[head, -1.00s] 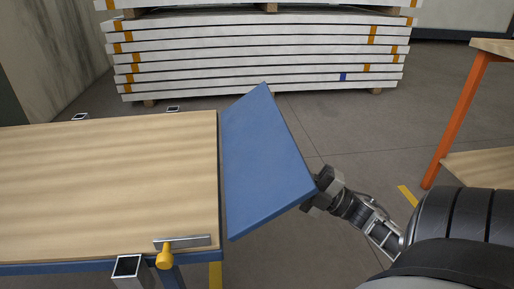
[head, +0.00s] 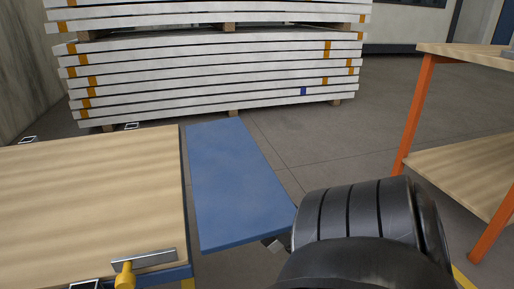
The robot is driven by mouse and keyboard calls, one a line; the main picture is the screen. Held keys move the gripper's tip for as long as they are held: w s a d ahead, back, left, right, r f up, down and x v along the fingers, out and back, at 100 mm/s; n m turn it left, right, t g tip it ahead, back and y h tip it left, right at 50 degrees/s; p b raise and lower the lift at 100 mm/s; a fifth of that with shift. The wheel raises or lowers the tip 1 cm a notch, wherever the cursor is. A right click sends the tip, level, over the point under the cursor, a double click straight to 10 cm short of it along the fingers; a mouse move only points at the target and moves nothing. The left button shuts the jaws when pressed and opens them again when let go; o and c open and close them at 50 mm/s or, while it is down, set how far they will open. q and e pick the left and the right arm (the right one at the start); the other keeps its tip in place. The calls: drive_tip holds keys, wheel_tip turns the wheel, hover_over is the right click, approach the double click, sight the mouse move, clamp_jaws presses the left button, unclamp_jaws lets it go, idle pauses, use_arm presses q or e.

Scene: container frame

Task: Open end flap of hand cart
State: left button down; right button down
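The hand cart has a light wooden deck (head: 90,200) at the left of the head view. Its blue end flap (head: 240,185) extends outward from the deck's right end and looks roughly level with it. A metal latch bar with a yellow knob (head: 124,276) is at the deck's near corner. My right gripper (head: 273,243) shows only as a small grey part at the flap's near outer corner. My dark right arm hides the rest, so its fingers and any grip cannot be made out. My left gripper is out of view.
A stack of white panels (head: 210,75) stands on the floor behind the cart. A wooden workbench with orange legs (head: 415,115) stands at the right. Grey floor is clear between the flap and the workbench.

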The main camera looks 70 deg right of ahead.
drive_tip(key=shift+w+a+r, duration=0.1)
drive_tip(key=shift+r, duration=0.1)
drive_tip(key=c, duration=1.4)
unclamp_jaws()
drive_tip(key=shift+f, duration=0.1)
